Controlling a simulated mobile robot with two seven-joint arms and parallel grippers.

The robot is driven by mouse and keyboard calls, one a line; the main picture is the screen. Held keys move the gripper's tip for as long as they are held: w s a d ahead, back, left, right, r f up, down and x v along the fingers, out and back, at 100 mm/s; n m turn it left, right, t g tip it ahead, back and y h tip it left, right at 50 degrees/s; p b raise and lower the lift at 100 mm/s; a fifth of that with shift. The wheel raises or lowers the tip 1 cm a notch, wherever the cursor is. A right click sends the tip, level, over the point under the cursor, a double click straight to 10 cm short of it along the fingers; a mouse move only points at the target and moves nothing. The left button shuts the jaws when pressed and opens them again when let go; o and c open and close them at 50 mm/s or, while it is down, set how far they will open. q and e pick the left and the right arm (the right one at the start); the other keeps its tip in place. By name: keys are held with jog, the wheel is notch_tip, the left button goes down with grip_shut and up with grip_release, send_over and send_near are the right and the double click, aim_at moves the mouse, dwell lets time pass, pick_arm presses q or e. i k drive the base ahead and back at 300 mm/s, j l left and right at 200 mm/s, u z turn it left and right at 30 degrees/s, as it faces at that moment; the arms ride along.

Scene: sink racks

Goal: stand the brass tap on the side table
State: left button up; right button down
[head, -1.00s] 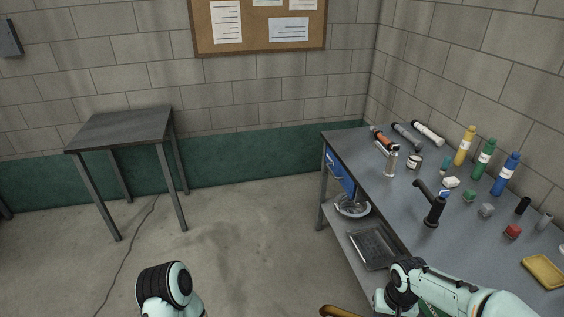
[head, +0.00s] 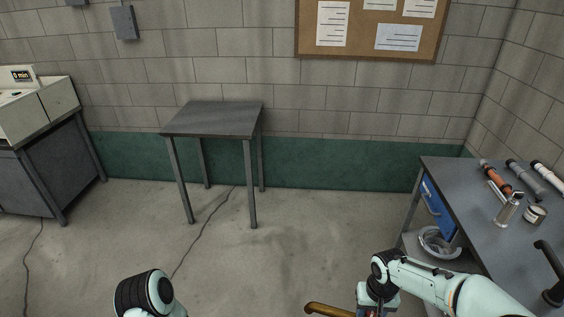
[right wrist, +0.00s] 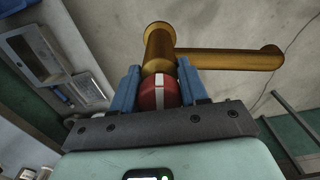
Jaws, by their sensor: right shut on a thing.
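The brass tap (right wrist: 222,58) is held in my right gripper (right wrist: 160,82), whose blue fingers close on its body in the right wrist view. In the head view only the tap's spout (head: 328,310) shows at the bottom edge; my right gripper itself is mostly below the frame. The side table (head: 212,119) is a bare dark grey table against the back wall, ahead and to the left. My left arm shows at the bottom, but its gripper is out of view.
The workbench (head: 462,205) at right holds a chrome tap (head: 508,210), a jar (head: 535,214), several tubes and a black tap (head: 550,272). A cabinet with a machine (head: 40,105) stands at far left. The floor before the side table is clear except for a thin cable (head: 205,228).

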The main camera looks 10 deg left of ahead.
aim_at(217, 119)
jog(key=i+j+u, duration=0.25)
jog(key=u, duration=0.2)
jog(key=i+j+u, duration=0.15)
jog(key=i+u, duration=0.55)
jog(key=i, duration=2.8)
